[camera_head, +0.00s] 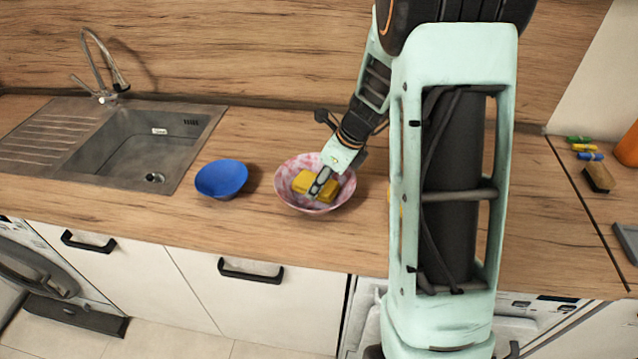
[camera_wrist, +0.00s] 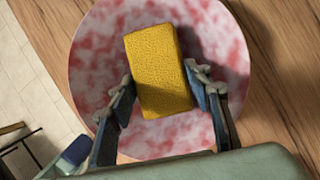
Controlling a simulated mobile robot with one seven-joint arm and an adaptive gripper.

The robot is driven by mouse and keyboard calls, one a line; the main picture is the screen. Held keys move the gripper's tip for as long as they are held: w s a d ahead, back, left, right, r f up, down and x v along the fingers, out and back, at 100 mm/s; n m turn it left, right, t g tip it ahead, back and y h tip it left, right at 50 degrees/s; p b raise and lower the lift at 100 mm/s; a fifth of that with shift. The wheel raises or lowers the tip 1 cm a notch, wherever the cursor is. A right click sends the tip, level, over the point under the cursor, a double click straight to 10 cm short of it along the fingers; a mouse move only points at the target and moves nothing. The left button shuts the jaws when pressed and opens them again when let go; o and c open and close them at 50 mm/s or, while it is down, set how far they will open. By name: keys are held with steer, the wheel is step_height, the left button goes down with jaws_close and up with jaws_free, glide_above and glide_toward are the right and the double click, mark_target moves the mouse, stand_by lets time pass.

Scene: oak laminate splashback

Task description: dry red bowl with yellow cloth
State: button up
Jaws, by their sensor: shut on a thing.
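The bowl (camera_head: 284,179) stands on the wooden counter near its middle, with a blotchy red and white inside. In the wrist view the bowl (camera_wrist: 95,60) fills much of the picture. A yellow block (camera_head: 307,184), looking like a sponge or folded cloth, is inside the bowl. My gripper (camera_head: 320,183) reaches down into the bowl and is shut on the yellow cloth (camera_wrist: 160,70), with a finger on each side of it. I cannot tell whether the cloth touches the bowl's inner surface.
A blue bowl (camera_head: 221,178) stands just left of the red one. A metal sink (camera_head: 130,148) with a tap (camera_head: 104,70) is farther left. Small coloured items (camera_head: 588,156), a brush-like item (camera_head: 598,178) and an orange object (camera_head: 628,146) are at the right. My arm hides the counter right of the bowl.

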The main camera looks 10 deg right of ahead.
steer(key=shift+s+a+f, duration=0.2)
steer(key=shift+s+a, duration=0.45)
steer(key=shift+s, duration=0.1)
steer(key=shift+w+d+r+p, duration=0.2)
steer(key=shift+w+d+p, duration=0.1)
steer(key=shift+w+d, duration=0.45)
steer(key=shift+a, duration=0.1)
steer(key=shift+s+a+f, duration=0.15)
steer(key=shift+s+a, duration=0.5)
steer(key=shift+s, duration=0.1)
